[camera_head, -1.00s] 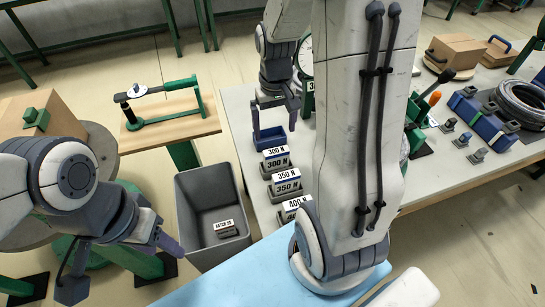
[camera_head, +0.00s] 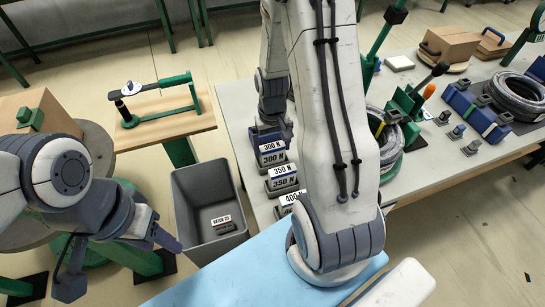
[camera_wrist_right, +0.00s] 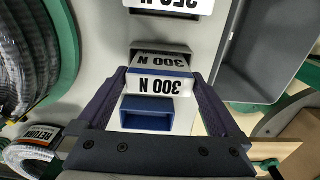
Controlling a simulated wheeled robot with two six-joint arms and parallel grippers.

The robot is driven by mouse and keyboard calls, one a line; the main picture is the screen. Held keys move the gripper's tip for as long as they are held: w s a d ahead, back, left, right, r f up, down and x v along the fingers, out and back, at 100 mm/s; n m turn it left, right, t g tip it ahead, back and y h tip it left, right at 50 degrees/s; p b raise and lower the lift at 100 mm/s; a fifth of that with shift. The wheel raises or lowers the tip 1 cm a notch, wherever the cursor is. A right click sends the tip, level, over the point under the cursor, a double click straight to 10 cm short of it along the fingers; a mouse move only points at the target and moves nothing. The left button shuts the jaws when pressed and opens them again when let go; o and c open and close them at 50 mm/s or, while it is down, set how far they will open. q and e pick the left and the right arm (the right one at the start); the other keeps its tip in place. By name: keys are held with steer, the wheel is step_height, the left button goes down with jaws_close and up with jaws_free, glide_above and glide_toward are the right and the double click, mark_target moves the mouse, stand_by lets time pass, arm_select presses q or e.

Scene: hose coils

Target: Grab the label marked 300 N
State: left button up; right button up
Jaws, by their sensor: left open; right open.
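The label marked 300 N (camera_head: 271,147) is a white plate with black print at the far end of a row of stands on the bench. In the right wrist view the label (camera_wrist_right: 160,86) appears upside down, with a second 300 N plate (camera_wrist_right: 160,65) behind it and an open blue box (camera_wrist_right: 147,113) below it. My right gripper (camera_head: 270,130) is open, its fingers on either side of the label; they also show in the right wrist view (camera_wrist_right: 158,80). I cannot tell whether they touch it. My left gripper (camera_head: 118,262) is open and empty at lower left.
Stands marked 350 N (camera_head: 282,180) and 400 N follow nearer me; my right arm partly covers the latter. A grey bin (camera_head: 187,205) stands left of the bench (camera_head: 235,110), with a small labelled block (camera_head: 223,225) inside. Hose coils (camera_head: 518,92) lie at right.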

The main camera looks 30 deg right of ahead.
steer(key=c, duration=1.6)
